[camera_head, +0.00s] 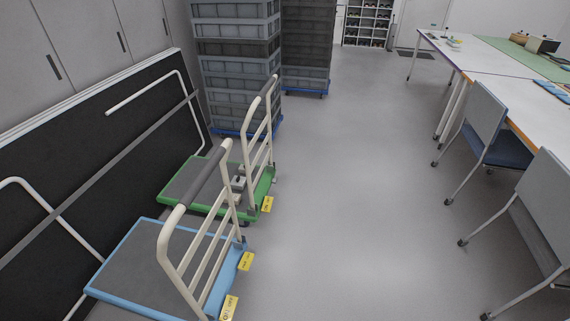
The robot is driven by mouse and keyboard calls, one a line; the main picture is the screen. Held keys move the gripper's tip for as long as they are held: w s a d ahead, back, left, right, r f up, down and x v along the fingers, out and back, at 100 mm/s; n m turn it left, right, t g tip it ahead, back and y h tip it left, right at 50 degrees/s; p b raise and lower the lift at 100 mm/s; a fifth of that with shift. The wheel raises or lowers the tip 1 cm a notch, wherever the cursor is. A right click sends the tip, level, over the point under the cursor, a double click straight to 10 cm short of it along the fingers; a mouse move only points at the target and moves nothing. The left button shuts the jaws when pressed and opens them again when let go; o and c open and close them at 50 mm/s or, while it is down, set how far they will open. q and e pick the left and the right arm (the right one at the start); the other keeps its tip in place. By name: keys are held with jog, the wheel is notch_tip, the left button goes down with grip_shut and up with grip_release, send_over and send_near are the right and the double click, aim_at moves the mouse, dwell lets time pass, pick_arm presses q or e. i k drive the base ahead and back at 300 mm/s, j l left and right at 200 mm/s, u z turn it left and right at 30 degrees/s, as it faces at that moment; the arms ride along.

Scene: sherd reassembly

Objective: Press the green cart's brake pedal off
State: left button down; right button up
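The green cart (182,206) stands on the floor left of centre, beyond the blue cart. It has a grey deck with a green rim, a cream tube handle frame (271,110) at its right end and a yellow tag (267,204) at its right edge. A small grey metal part (238,183) sits by the foot of its frame; I cannot tell whether this is the brake pedal or how it is set. The blue cart's handle partly hides the green cart. Neither of my grippers is in view.
The blue cart (137,262) stands nearest, with yellow tags (246,262) on its right side. Stacks of grey crates (236,67) on blue dollies stand behind. A dark panel leans at left. Chairs (484,125) and tables (487,60) line the right. The middle floor (345,190) is clear.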

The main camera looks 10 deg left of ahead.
aim_at(267, 204)
jog(key=i+u, duration=0.15)
jog(key=i, duration=0.6)
jog(key=i+l+u, duration=0.15)
jog(key=i, duration=0.55)
jog(key=i+l+u, duration=0.2)
jog(key=i+u, duration=0.15)
jog(key=i+l+u, duration=0.3)
jog(key=i, duration=0.2)
jog(key=i+l+u, duration=0.35)
jog(key=l, duration=0.1)
